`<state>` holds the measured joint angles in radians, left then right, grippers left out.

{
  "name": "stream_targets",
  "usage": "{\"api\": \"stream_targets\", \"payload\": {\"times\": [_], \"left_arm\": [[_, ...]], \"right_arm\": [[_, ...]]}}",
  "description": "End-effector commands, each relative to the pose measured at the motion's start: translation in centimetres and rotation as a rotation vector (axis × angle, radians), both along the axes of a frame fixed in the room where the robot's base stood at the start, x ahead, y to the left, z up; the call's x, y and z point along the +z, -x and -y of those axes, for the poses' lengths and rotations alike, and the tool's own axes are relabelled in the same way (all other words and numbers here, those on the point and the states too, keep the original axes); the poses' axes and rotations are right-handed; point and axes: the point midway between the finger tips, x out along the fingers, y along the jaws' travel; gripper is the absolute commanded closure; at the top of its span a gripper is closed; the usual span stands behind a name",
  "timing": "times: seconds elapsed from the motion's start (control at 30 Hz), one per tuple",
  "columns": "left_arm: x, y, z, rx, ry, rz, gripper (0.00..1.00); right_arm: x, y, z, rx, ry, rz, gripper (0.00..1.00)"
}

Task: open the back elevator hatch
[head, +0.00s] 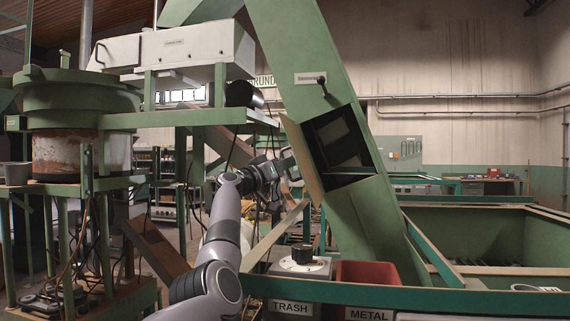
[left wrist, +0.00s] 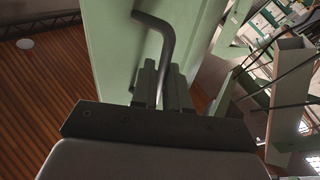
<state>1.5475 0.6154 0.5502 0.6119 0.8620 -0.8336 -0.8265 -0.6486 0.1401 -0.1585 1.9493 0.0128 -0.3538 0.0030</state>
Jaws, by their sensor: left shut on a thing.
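The green elevator (head: 290,60) slants down across the middle of the head view. Its hatch door (head: 301,158) stands swung out at the left of a dark square opening (head: 343,143), so the inside shows. My left gripper (head: 286,166) is at the outer face of the door, partly hidden by it. In the left wrist view the gripper's fingers (left wrist: 162,88) are shut on a dark bent handle (left wrist: 164,30), which stands off the pale green door (left wrist: 112,62). My right gripper is not in view.
A large green hopper (head: 470,210) is at the right. A machine with a white box (head: 190,47) stands at the left, close to my arm.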

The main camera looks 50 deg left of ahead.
Motion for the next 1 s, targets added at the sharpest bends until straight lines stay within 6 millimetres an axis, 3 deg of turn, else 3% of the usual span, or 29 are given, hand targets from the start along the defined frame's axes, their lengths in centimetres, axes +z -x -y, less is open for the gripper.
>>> {"api": "stream_targets", "payload": {"times": [0.03,0.27,0.3,0.33,0.37,1.0], "left_arm": [[0.82,0.35,-0.33,0.015,0.002,0.018,1.00],[0.88,0.37,-0.31,0.014,0.002,0.021,1.00],[0.90,0.36,-0.31,0.014,0.002,0.021,0.82],[0.89,0.36,-0.29,0.014,0.002,0.020,0.72],[0.85,0.35,-0.28,0.013,0.002,0.019,0.70],[0.01,-0.13,0.24,0.007,0.001,0.007,0.70]], "right_arm": [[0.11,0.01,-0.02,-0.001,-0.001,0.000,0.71],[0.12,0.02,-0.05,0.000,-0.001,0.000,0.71],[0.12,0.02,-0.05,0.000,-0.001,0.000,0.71],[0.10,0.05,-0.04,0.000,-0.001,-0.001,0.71],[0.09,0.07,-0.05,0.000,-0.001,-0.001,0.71],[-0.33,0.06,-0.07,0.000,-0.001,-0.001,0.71]]}}
